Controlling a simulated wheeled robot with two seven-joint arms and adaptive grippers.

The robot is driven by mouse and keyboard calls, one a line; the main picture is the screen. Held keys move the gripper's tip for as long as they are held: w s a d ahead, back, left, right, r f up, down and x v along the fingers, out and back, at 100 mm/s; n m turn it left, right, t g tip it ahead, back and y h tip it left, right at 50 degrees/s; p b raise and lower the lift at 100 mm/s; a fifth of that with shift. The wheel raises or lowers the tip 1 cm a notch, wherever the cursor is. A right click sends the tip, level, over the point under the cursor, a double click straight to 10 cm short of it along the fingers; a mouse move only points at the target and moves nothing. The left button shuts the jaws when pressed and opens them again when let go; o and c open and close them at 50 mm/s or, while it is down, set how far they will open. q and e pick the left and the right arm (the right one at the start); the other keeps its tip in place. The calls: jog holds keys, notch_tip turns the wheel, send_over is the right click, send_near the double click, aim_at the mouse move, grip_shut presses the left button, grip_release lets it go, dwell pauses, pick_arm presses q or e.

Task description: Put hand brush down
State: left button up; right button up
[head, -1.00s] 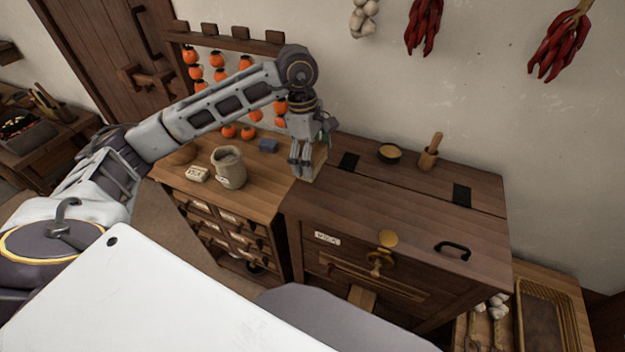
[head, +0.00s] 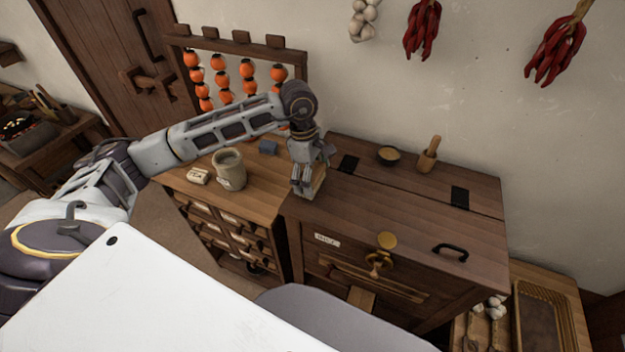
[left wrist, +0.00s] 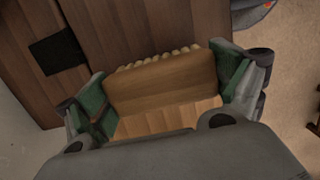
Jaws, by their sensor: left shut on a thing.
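The hand brush (left wrist: 165,85) is a light wooden block with pale bristle tufts along one edge. In the left wrist view it lies between the green finger pads of my left gripper (left wrist: 165,100), which is shut on it. In the head view my left gripper (head: 308,182) points down at the left end of the wooden chest's lid (head: 400,210). A small part of the brush (head: 318,184) shows beside the fingers; the rest is hidden. I cannot tell whether its underside touches the lid. My right gripper is not in view.
A small drawer cabinet (head: 205,208) stands left of the chest, with a grey jar (head: 230,172), a pale labelled block (head: 198,176) and a blue block (head: 268,147) on top. The lid's middle is clear.

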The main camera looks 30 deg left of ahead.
pick_arm(q)
notch_tip(320, 180, down, 2)
jog(key=shift+f, duration=0.15)
dwell(0.4)
jog(key=o, duration=0.6)
jog(key=shift+o, duration=0.2)
jog(key=shift+a+r+b, duration=0.3)
jog(key=shift+r+b, duration=0.05)
jog(key=shift+r, duration=1.65)
jog(key=shift+a+r+b, duration=0.3)
jog(key=shift+r+b, duration=0.1)
jog(key=shift+r, duration=1.65)
jog(key=shift+a+r+b, duration=0.3)
jog(key=shift+r+b, duration=0.05)
jog(key=shift+r, duration=1.65)
